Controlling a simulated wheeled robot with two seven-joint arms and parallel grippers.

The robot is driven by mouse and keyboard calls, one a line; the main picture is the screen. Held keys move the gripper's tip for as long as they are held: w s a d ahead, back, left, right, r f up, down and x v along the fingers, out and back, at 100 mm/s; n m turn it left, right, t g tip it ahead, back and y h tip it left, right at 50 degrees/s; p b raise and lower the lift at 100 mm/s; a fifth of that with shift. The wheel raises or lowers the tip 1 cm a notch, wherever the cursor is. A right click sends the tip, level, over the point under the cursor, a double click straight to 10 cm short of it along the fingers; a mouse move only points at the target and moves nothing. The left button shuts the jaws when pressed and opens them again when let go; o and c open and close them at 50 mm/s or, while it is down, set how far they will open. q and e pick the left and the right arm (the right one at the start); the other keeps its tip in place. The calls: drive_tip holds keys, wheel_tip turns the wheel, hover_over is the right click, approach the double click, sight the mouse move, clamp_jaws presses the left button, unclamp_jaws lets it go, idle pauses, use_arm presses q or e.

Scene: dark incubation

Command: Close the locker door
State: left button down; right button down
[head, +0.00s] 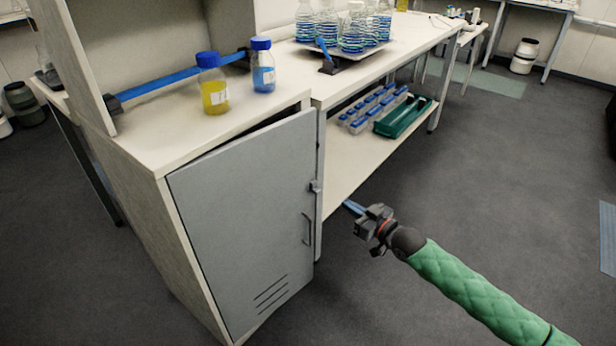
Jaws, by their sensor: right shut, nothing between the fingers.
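The grey locker door (245,215) is in the middle left of the head view. It stands slightly ajar, with a dark wedge-shaped gap along its top that widens toward the right. Its handle (306,230) is near the right edge, and vent slots show low on its face. My right gripper (353,207) is just right of the door's free edge, apart from the handle. Its blue fingers are shut and empty, pointing left toward the locker. My left gripper is not in view.
A yellow bottle (214,92) and a blue bottle (263,72) stand on the locker top. To the right, a bench (395,50) holds several flasks, with blue-capped racks (375,105) and a green tray (403,117) on its lower shelf. The floor (480,190) at right is clear.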

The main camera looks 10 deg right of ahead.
approach(309, 176)
drive_tip(key=x, duration=0.6)
drive_tip(key=shift+w+a+f, duration=0.1)
drive_tip(key=shift+w, duration=0.3)
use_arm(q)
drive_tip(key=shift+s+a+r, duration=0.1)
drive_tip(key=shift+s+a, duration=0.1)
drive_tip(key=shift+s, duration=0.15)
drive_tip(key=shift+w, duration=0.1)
use_arm(e)
drive_tip(key=shift+w+a, duration=0.15)
drive_tip(key=x, duration=0.5)
drive_tip(key=shift+w+a, duration=0.15)
drive_tip(key=shift+w, duration=0.2)
drive_tip(key=shift+w+r, duration=0.15)
drive_tip(key=shift+r, duration=0.2)
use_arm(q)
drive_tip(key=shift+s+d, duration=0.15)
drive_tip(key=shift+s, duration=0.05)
use_arm(e)
drive_tip(key=shift+t, duration=0.3)
